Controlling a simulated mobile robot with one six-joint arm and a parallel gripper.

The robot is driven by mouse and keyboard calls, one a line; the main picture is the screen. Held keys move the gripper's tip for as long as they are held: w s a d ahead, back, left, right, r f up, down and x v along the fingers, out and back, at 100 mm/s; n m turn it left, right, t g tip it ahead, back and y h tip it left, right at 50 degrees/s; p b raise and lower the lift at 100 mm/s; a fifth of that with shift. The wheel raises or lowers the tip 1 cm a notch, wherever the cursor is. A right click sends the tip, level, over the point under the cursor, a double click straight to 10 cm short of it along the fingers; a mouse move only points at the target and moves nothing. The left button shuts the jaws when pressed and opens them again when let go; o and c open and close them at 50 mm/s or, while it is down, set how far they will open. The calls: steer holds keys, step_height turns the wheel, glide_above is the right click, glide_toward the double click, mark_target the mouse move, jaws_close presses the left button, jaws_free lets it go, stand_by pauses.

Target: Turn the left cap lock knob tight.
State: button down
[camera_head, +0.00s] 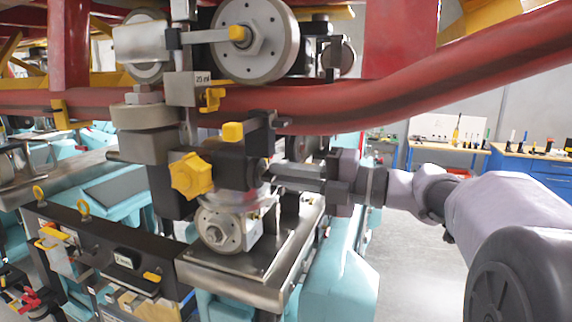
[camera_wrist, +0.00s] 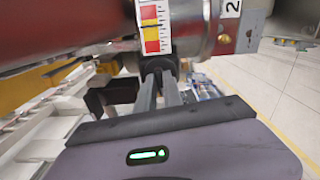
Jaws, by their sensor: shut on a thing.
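My gripper (camera_head: 272,174) reaches in from the right in the head view, level with a black block (camera_head: 238,160) on the wheel assembly. In the wrist view my two grey fingers (camera_wrist: 160,75) are shut on a small black part (camera_wrist: 158,66) below a steel collar. I cannot tell whether this part is the left cap lock knob; the fingers hide much of it. A yellow star-shaped knob (camera_head: 191,175) faces the camera on the left side of the block, apart from my fingers. The steel collar (camera_wrist: 195,30) carries a red, yellow and white scale label (camera_wrist: 153,27).
A red rail (camera_head: 430,82) crosses above my arm. Large steel wheels (camera_head: 255,38) sit at the top, and a lower wheel (camera_head: 221,228) sits below the block. A steel plate (camera_head: 235,265) lies underneath. Blue workbenches (camera_head: 530,170) stand at the back right beyond open floor.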

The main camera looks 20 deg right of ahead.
steer(key=shift+m+p, duration=0.45)
steer(key=shift+m, duration=0.15)
steer(key=shift+f+m, duration=0.1)
steer(key=shift+m, duration=0.2)
steer(key=c, duration=1.5)
jaws_free()
steer(key=shift+a, duration=0.15)
steer(key=shift+d, duration=0.2)
steer(key=v, duration=1.7)
steer(key=shift+s+b, duration=0.15)
steer(key=shift+b, duration=0.25)
